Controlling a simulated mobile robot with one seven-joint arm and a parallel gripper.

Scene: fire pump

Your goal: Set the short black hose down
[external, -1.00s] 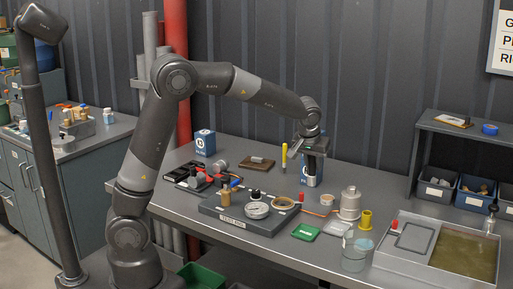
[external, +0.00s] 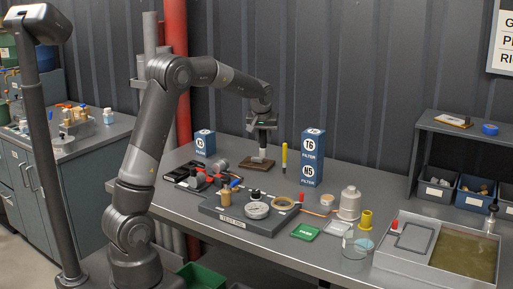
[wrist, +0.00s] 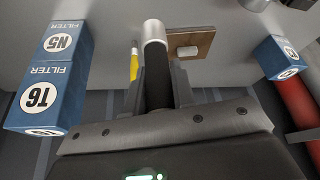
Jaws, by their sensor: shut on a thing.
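The short black hose (wrist: 157,85) shows in the wrist view between my fingers, with a silver end fitting (wrist: 154,32) pointing away from the palm. My gripper (external: 263,143) is shut on it and points down in the external view. It is over or close beside the small brown board (external: 258,163) at the back of the bench. The board also shows in the wrist view (wrist: 199,40), right of the silver end. In the external view the hose is small and mostly hidden by the gripper; whether it touches anything I cannot tell.
Two stacked blue filter boxes, T6 (external: 313,143) over N5 (external: 311,174), stand to the right. A yellow marker (external: 284,158) stands between them and my gripper. Another blue box (external: 203,143) is to the left.

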